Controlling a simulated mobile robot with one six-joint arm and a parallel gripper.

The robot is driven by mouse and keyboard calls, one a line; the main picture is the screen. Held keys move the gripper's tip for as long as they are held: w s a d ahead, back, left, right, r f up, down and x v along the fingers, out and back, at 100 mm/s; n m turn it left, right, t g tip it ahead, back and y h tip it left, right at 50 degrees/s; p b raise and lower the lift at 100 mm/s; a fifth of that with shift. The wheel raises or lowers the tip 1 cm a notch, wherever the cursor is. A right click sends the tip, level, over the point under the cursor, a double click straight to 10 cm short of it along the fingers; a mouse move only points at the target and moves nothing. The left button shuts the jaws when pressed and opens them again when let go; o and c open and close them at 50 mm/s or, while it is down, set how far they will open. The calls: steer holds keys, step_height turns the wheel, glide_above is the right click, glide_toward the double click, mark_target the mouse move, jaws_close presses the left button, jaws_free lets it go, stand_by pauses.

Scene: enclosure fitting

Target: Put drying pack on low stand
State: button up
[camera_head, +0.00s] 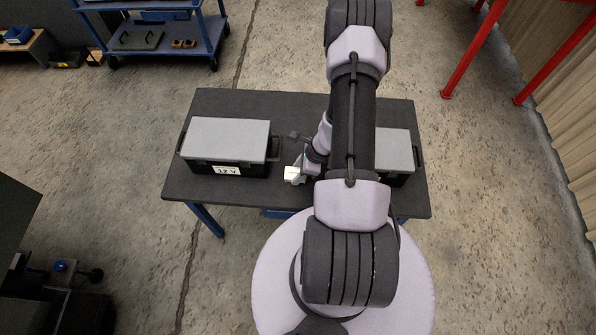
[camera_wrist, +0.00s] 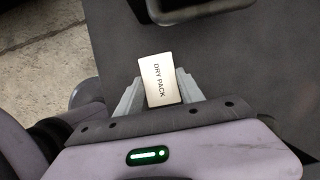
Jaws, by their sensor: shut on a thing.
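The drying pack (camera_wrist: 158,80) is a small cream-white packet marked "DRY PACK". It sits between the two fingers of my gripper (camera_wrist: 160,92) in the wrist view, and the gripper is shut on it. In the head view the pack (camera_head: 292,174) shows as a pale patch at my gripper (camera_head: 297,170), over the front part of the dark table between two cases. I cannot make out a low stand in either view; my arm covers part of the table.
A grey-lidded case marked "12 V" (camera_head: 228,140) stands on the table (camera_head: 290,105) at the left. Another grey-lidded case (camera_head: 395,150) stands at the right, partly behind my arm. A blue cart (camera_head: 155,40) stands at the back left.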

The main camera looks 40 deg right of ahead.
steer(key=o, duration=1.4)
steer(key=shift+f, duration=0.1)
